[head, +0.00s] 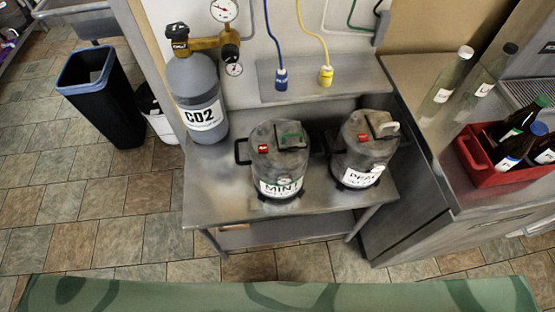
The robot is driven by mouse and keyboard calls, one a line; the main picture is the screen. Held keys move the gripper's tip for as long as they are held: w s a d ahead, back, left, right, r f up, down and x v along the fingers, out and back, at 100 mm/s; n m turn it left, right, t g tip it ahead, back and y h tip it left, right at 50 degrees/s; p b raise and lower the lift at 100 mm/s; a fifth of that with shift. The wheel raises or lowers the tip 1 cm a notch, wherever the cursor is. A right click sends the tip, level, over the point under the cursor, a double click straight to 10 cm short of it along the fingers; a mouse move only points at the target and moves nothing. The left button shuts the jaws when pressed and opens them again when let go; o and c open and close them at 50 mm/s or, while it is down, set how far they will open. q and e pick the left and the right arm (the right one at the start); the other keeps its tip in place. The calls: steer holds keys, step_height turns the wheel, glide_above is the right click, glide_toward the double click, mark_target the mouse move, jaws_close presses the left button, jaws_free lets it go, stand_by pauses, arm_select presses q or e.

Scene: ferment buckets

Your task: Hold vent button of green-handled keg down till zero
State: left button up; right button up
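The green-handled keg (278,166) stands upright on a steel bench, with a label reading MINT on its front. No pressure reading can be made out on either keg. Neither of my grippers is in view.
A grey CO2 cylinder (196,95) with gauges stands left of the kegs on the bench (220,210). Blue (281,79) and yellow (326,76) hose connectors hang behind. A right counter holds bottles and a red crate (475,160). A black bin (100,100) stands left.

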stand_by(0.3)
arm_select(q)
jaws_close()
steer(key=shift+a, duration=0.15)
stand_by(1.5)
